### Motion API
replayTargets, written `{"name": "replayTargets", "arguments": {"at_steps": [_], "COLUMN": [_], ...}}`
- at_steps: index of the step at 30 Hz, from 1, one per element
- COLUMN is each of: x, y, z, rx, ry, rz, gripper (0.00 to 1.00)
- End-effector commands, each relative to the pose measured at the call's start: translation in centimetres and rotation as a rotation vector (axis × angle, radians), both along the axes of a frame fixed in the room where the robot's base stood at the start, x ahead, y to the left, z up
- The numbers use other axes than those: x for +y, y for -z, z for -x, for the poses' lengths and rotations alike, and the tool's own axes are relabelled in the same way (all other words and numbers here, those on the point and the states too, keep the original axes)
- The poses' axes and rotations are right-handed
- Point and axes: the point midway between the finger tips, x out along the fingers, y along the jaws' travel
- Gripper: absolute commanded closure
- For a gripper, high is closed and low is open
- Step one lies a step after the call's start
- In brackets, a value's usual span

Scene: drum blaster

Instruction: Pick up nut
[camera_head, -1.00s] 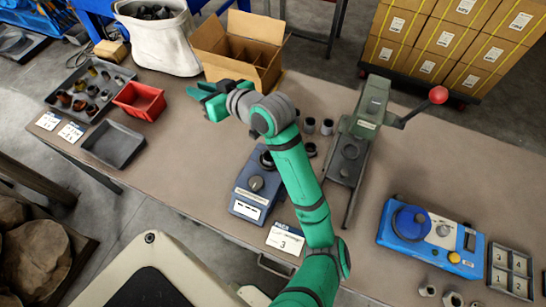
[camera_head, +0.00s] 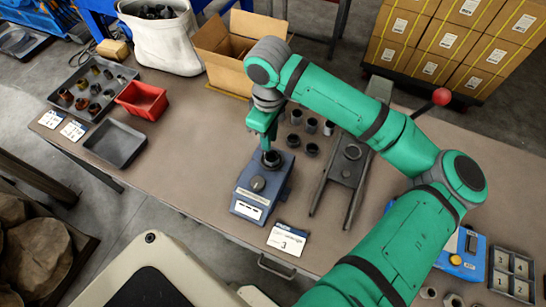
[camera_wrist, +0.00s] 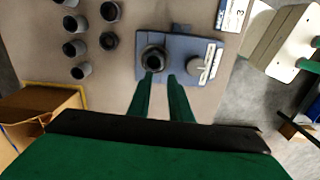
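A dark ring-shaped nut (camera_head: 271,159) sits on the rear end of the blue-grey device (camera_head: 250,193). It shows in the wrist view (camera_wrist: 153,57) with a round hole facing up. My gripper (camera_head: 267,140) points down just above this end of the device. In the wrist view the two green fingers of my gripper (camera_wrist: 162,78) are apart with nothing between them. The left fingertip overlaps the lower edge of the nut in that view; I cannot tell whether it touches. The right fingertip lies beside the nut, over the device.
Several dark and grey cylindrical parts (camera_head: 311,125) stand on the table behind the device. A press base (camera_head: 346,172) is to the right. A card marked 3 (camera_head: 287,239) lies in front. A cardboard box (camera_head: 226,60) and red bin (camera_head: 142,100) are farther back left.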

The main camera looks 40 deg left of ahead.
Motion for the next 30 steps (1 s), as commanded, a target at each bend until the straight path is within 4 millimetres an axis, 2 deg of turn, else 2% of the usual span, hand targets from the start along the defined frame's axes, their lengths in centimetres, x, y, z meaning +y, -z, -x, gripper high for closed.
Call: {"name": "replayTargets", "arguments": {"at_steps": [9,17,25,30], "x": [0.0,0.1,-0.2,-0.2], "y": [4.2,6.0,9.6,10.6], "z": [0.0,0.1,0.0,0.0], "rx": [-0.001,-0.001,0.000,-0.001], "ry": [-0.002,-0.004,0.003,0.003], "rz": [0.009,0.008,0.008,0.007], "gripper": [0.82,0.82,0.82,0.82]}}
